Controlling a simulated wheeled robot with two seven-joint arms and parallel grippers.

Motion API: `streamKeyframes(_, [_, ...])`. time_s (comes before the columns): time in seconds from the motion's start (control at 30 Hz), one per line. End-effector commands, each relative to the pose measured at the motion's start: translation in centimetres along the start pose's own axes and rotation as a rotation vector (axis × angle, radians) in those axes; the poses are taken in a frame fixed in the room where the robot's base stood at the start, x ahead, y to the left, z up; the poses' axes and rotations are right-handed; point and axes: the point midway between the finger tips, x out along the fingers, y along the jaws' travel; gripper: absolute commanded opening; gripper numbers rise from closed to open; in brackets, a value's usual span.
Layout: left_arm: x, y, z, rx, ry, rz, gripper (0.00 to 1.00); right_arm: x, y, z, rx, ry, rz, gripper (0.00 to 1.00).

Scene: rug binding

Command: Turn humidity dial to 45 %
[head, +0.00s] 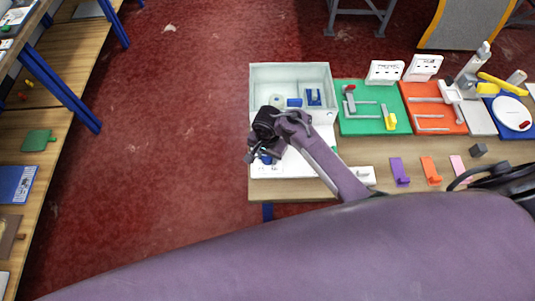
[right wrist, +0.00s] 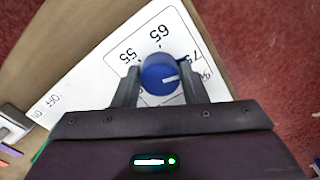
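The blue humidity dial (right wrist: 158,82) sits on a white panel (right wrist: 88,88) with printed marks 55, 65 and 75 in the right wrist view. Its white pointer line points to the right in that picture, just past the 75 mark. My right gripper (right wrist: 158,86) has one finger on each side of the knob, very close to it; I cannot tell whether they press on it. In the head view my right gripper (head: 262,152) is over the white panel (head: 290,168), and a bit of blue shows under it. The 45 mark is not visible. My left gripper is out of view.
A pale open bin (head: 258,76) with blue items stands behind the panel. Green (head: 352,126) and orange (head: 418,90) boards with fixtures lie to the right. Purple (head: 399,170) and orange (head: 431,170) pieces lie in front of them. Red floor is clear on the left.

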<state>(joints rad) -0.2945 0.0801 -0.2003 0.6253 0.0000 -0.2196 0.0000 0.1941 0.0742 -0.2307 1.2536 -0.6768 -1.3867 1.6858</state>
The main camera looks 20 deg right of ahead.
Motion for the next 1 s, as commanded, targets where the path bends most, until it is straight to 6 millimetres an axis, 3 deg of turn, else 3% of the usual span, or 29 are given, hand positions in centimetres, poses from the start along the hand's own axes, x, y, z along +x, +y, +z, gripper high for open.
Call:
streamKeyframes(0.03, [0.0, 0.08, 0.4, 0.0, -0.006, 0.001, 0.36, 0.0, 0.0, 0.01, 0.0, 0.0, 0.0, 0.32])
streamKeyframes(0.2, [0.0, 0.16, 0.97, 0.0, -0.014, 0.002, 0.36, -0.01, 0.0, 0.02, 0.0, 0.0, 0.0, 0.12])
streamKeyframes(0.57, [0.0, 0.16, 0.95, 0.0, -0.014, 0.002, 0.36, -0.01, 0.0, 0.04, -0.068, -0.001, 0.0, 0.12])
streamKeyframes(1.0, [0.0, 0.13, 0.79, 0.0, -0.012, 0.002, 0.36, 0.0, 0.04, 0.05, -0.422, -0.001, 0.0, 0.12])
